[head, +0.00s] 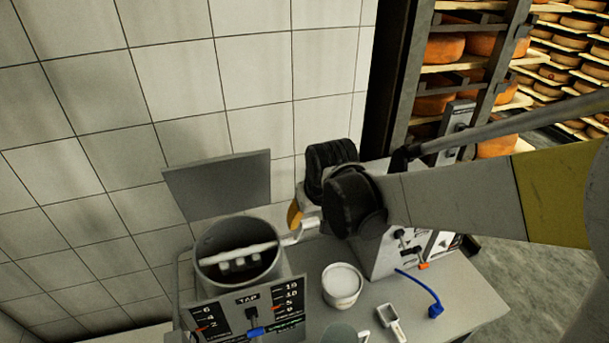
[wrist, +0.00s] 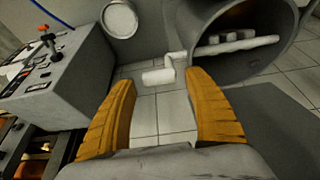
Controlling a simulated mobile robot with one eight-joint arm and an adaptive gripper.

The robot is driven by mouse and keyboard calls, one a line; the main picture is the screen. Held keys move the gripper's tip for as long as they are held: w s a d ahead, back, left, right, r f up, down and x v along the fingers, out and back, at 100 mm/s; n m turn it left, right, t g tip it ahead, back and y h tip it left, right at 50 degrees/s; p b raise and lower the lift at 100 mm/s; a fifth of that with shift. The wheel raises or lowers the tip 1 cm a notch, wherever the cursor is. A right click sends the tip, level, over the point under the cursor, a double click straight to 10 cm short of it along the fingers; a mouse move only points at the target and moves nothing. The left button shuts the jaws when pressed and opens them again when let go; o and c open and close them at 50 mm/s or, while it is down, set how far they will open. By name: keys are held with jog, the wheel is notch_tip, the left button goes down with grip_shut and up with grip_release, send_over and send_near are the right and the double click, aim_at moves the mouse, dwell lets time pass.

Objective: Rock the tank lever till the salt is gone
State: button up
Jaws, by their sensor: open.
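The grey round tank (head: 204,262) stands on the table with its top open; it also shows at the upper right of the wrist view (wrist: 290,55). A pale bar with small blocks (head: 238,256) lies across its inside. I cannot tell whether salt is in it. The white cranked lever (head: 300,236) sticks out from the tank's right side. In the wrist view the lever's grip (wrist: 158,76) lies just beyond and between my fingertips. My gripper (wrist: 162,80) is open, with orange ribbed fingers apart. In the head view one finger (head: 295,213) shows just above the lever.
A white tub (head: 342,300), a scoop (head: 391,322) and a blue cable (head: 420,283) are on the table right of the tank. A grey control box (head: 375,262) stands behind them. A grey panel (head: 222,186) rises behind the tank, near the tiled wall. Cheese racks stand at the back right.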

jog(key=shift+w+f, duration=0.25)
jog(key=shift+f, duration=0.3)
grip_shut()
